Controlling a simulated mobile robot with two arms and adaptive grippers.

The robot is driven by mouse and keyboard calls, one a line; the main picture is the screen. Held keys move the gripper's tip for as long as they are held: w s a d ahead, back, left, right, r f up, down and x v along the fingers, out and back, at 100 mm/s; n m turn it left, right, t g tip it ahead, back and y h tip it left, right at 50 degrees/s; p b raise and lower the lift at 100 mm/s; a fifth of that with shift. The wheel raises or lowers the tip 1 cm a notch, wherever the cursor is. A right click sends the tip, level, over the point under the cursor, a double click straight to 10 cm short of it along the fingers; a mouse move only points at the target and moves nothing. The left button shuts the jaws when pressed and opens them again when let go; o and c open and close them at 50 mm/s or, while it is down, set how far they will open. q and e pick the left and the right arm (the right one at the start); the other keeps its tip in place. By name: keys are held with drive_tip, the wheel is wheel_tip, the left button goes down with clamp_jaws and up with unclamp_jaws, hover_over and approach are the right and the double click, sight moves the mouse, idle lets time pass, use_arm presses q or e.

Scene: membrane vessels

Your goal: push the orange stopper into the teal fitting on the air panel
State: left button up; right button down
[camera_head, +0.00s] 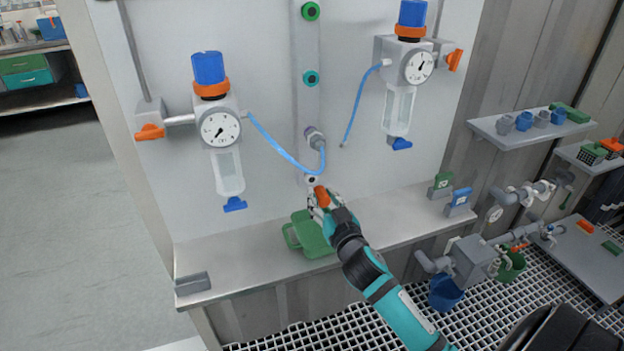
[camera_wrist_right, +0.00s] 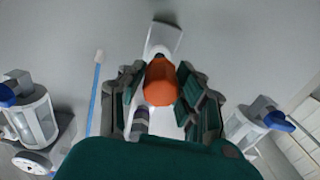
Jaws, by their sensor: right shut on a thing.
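The orange stopper (camera_head: 321,196) is in my right gripper (camera_head: 322,203), in front of the lower part of the air panel's pale vertical strip. In the right wrist view the stopper (camera_wrist_right: 160,82) sits between the two dark green fingers of the gripper (camera_wrist_right: 160,95), which is shut on it. The teal fitting (camera_head: 311,78) is a ring with a dark centre, higher on the strip, well above the gripper. It cannot be made out in the wrist view. My left gripper is not in view.
A green fitting (camera_head: 310,11) is above; a purple fitting (camera_head: 315,138) with a blue hose is below the teal one. Gauge regulators (camera_head: 220,128) (camera_head: 418,66) flank the strip. A green container (camera_head: 312,236) stands on the ledge (camera_head: 240,262) below. A loose hose end (camera_head: 344,143) hangs right.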

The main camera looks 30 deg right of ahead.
drive_tip(key=shift+s+a, duration=0.15)
drive_tip(key=shift+s, duration=0.55)
